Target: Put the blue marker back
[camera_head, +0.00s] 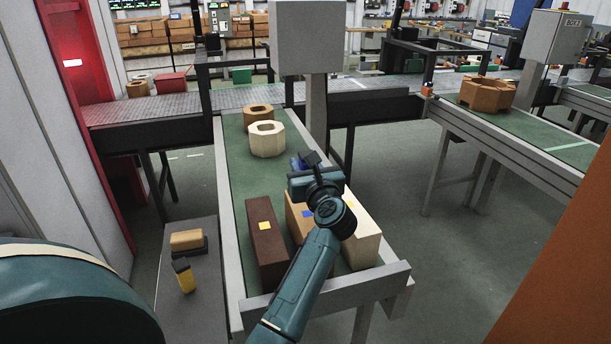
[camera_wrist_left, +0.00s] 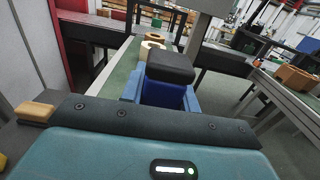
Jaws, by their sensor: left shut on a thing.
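The blue marker (camera_head: 296,165) has a blue body and a black end. My left gripper (camera_head: 303,170) is shut on it above the green belt, just behind the boxes. In the left wrist view the marker's black end (camera_wrist_left: 170,67) faces the camera, with the blue body (camera_wrist_left: 165,95) below it between the fingers. A yellow marker (camera_head: 186,279) with a black cap stands on the grey side table (camera_head: 190,320). A tan box (camera_head: 296,217) with a blue square lies partly hidden under my left arm. My right gripper is not in view.
A dark brown box (camera_head: 265,247) with a yellow square and a pale box (camera_head: 362,238) flank the tan box. Octagonal wooden parts (camera_head: 266,140) sit farther back on the belt. A tan block on a black base (camera_head: 187,240) is on the side table. A grey post (camera_head: 316,110) stands behind.

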